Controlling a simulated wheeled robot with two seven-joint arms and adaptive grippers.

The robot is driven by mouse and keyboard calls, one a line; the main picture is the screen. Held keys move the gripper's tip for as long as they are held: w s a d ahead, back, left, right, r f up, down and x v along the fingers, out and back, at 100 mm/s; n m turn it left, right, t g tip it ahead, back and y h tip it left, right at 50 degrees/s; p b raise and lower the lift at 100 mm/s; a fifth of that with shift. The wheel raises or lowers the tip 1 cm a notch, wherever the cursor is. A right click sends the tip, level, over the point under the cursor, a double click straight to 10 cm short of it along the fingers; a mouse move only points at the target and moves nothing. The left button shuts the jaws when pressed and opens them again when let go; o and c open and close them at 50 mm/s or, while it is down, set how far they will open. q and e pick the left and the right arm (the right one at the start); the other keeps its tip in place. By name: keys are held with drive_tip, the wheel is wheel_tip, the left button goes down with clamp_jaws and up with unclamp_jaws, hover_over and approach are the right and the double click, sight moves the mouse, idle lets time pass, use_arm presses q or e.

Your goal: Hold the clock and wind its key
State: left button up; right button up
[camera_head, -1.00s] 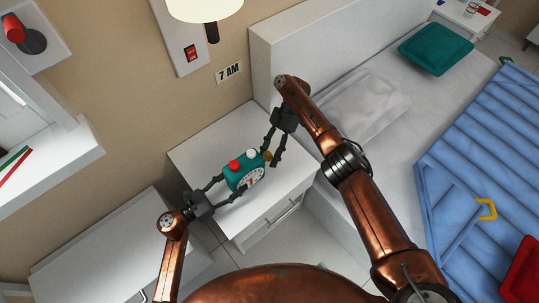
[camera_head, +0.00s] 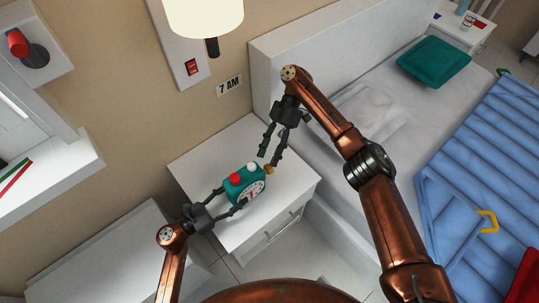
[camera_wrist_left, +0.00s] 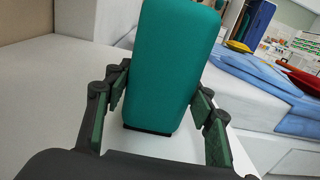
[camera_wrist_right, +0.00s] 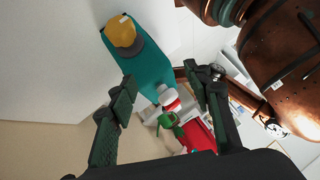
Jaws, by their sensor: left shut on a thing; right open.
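The teal clock (camera_head: 240,180) stands on the white nightstand, with a white dial, a red button and a white button on top. It also fills the middle of the left wrist view (camera_wrist_left: 172,65). My left gripper (camera_head: 228,200) is shut on the clock, one finger on each side. The yellow key (camera_head: 269,170) sticks out of the clock's right side; it shows at the upper left of the right wrist view (camera_wrist_right: 120,31). My right gripper (camera_head: 271,155) is open and empty, just beyond the key and apart from it.
The nightstand (camera_head: 205,155) has bare top around the clock. The bed (camera_head: 310,55) stands to its right, with a teal pillow (camera_head: 433,62) and blue cover (camera_head: 480,150). A lamp (camera_head: 205,15) hangs above near the wall, beside a "7 AM" sign (camera_head: 229,86).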

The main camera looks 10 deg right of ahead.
sight(269, 169)
drive_tip(key=shift+f, duration=0.15)
